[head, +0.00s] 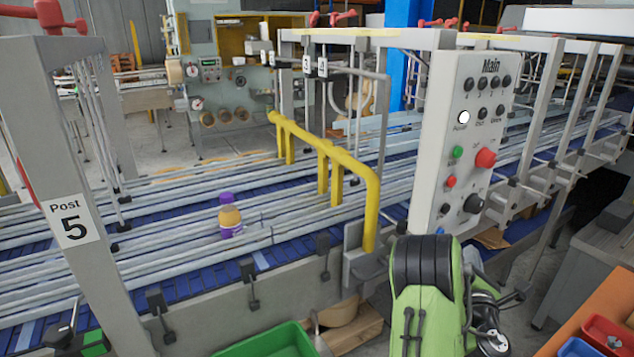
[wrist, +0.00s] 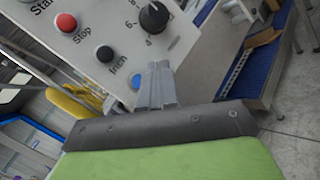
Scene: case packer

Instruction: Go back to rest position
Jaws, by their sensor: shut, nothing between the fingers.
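My gripper (wrist: 156,82) shows in the wrist view with its two grey fingers together and nothing between them. Its tips are over the lower edge of the grey control panel (wrist: 105,28), beside a blue button (wrist: 136,81); I cannot tell whether they touch it. In the head view my green and black arm rises at the bottom right, below the panel (head: 440,150) marked "Main", and hides the gripper.
Conveyor lanes with rails (head: 120,240) run across, carrying a purple and yellow bottle (head: 230,215). A yellow guard rail (head: 335,160) stands left of the panel. A green bin (head: 270,343) and an orange table (head: 570,325) are near the front.

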